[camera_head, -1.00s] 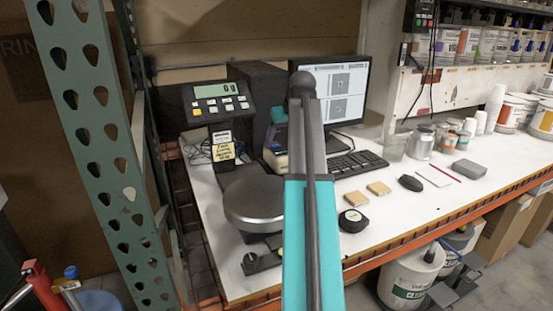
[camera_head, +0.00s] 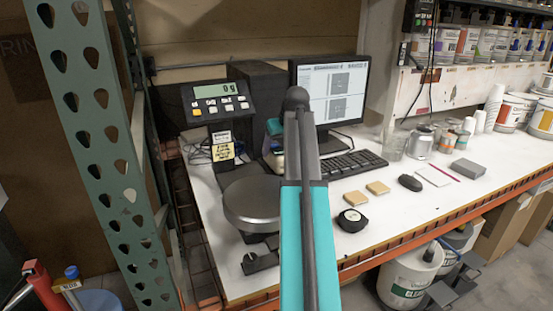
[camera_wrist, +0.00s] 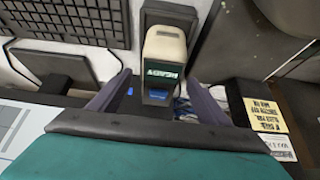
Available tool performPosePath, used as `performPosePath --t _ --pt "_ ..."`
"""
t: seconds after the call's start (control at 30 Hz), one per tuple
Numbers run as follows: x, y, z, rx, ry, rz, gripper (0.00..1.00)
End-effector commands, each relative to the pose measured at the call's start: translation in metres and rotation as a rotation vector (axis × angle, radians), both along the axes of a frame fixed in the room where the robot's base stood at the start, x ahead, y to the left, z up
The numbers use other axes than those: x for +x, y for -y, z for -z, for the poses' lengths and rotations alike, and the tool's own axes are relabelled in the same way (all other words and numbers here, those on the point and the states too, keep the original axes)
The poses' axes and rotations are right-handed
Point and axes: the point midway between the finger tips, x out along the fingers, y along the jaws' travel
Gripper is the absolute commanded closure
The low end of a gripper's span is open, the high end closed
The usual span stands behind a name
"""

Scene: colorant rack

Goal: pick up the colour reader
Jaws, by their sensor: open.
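The colour reader (camera_wrist: 164,48) is a small upright device with a cream top and a dark green screen showing light text. In the wrist view it stands near the upper middle, with a blue patch at its near end. My gripper (camera_wrist: 158,80) is open; its two dark fingers sit to the left and right of the reader's near end, with gaps visible. Whether they touch it I cannot tell.
A keyboard (camera_head: 352,165) and monitor (camera_head: 334,92) are to the right, a scale display (camera_head: 217,102) and round scale pan (camera_head: 252,204) to the left.

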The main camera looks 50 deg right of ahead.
Motion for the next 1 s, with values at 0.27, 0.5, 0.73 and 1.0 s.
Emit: performPosePath --t 0.27,0.5,0.73,1.0 --pt "0.012 0.004 0.021 0.001 -0.002 -0.001 0.3" --pt "0.022 0.008 0.039 0.001 -0.002 -0.001 0.3" --pt "0.023 0.008 0.042 0.0 0.0 -0.001 0.3" --pt "0.023 0.008 0.042 0.0 0.0 -0.001 0.3"
